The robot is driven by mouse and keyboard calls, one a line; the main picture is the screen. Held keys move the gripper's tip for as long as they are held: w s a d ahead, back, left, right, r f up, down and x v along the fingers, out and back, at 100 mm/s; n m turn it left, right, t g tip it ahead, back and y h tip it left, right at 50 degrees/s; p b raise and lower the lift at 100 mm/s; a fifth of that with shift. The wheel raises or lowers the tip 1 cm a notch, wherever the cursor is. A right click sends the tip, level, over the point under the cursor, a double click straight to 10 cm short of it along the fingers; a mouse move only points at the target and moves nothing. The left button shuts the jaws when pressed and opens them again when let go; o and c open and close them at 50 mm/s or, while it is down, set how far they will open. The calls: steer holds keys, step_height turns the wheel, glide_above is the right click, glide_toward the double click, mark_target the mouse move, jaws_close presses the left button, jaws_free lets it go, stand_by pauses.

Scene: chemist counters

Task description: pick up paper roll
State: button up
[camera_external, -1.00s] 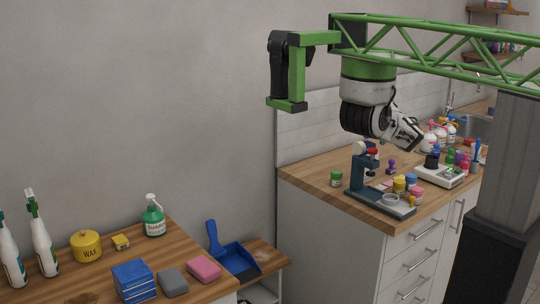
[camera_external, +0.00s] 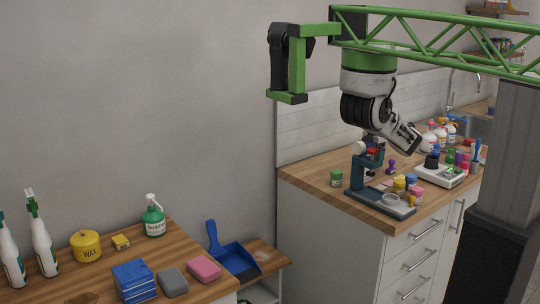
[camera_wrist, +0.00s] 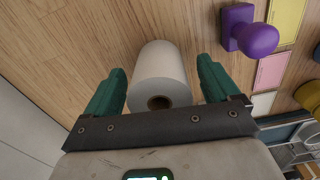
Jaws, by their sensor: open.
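The paper roll (camera_wrist: 160,68) is white, with a dark core hole at its near end. In the wrist view it lies between the two green fingers of my gripper (camera_wrist: 161,66). The gripper is open, with a visible gap on each side of the roll; I cannot tell how high the fingertips are above the counter.
A purple knobbed stamp (camera_wrist: 247,34) stands close right of the roll, with pink and yellow notes beyond it. The stand and several small jars (camera_external: 410,184) crowd the counter's front. Bare wood (camera_wrist: 50,45) lies left of the roll in the wrist view.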

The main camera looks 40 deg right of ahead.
steer(key=c, duration=1.2)
